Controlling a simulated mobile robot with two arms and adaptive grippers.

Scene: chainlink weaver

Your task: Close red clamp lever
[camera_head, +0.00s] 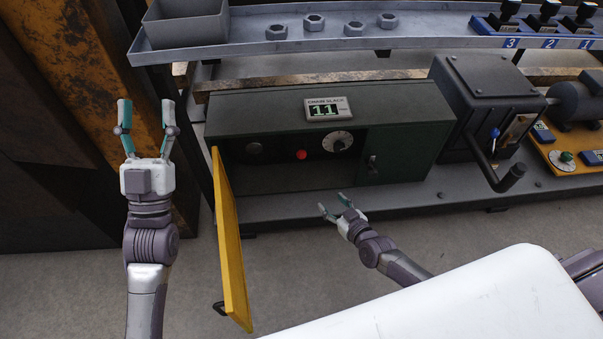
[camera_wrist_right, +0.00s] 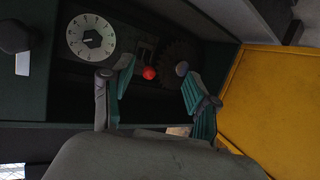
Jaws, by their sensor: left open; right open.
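The clamp lever shows as a small red knob (camera_head: 301,154) inside the open green cabinet (camera_head: 408,128), left of a white dial (camera_head: 337,141). In the right wrist view the red knob (camera_wrist_right: 149,73) appears between my two fingers, beyond the tips; any lever arm behind it is too dark to make out. My right gripper (camera_head: 332,202) is open and empty, in front of and below the cabinet opening, apart from the knob. My left gripper (camera_head: 146,104) is open and empty, left of the cabinet, near a rusty orange post.
A yellow door (camera_head: 230,240) hangs open at the cabinet's left side. A dark toothed wheel (camera_wrist_right: 180,68) is beside the knob. A black box with a crank handle (camera_head: 512,176) stands to the right. A shelf (camera_head: 420,36) with several nuts runs above.

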